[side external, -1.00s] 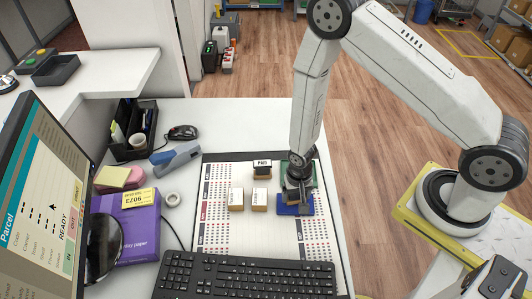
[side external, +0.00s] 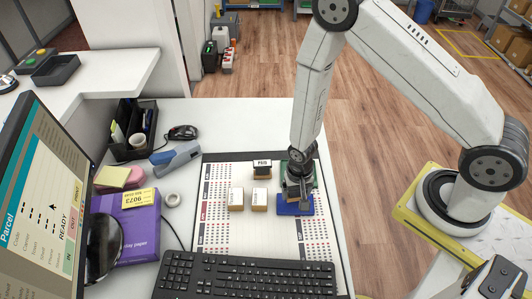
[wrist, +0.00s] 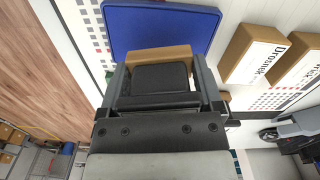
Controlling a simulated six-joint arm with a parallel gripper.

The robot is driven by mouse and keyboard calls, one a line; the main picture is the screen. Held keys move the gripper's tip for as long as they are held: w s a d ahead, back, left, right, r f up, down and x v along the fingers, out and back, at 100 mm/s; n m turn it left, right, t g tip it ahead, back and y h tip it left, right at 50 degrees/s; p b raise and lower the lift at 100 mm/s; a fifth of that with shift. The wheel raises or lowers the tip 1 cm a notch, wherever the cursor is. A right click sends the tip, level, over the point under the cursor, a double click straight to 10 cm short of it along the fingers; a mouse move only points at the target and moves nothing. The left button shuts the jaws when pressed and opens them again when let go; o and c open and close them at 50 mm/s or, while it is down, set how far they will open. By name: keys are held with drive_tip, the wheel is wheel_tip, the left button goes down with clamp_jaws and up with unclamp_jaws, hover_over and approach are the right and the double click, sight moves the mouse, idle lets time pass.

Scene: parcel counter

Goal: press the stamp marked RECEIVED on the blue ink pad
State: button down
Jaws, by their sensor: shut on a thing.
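My gripper (side external: 298,187) is shut on a stamp, over the blue ink pad (side external: 292,210). In the wrist view the held stamp has a wooden block (wrist: 160,53) and a black grip, with a finger on each side. Its label does not show, so I cannot tell whether it reads RECEIVED. The blue ink pad (wrist: 120,28) lies just beyond the block in the wrist view. I cannot tell whether the stamp's face touches the pad or is slightly above it.
A dark pad or stamp (side external: 263,170) with a small label and a green pad (side external: 289,163) are behind. A keyboard (side external: 245,275) lies in front.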

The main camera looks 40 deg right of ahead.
drive_tip(key=shift+r, duration=2.1)
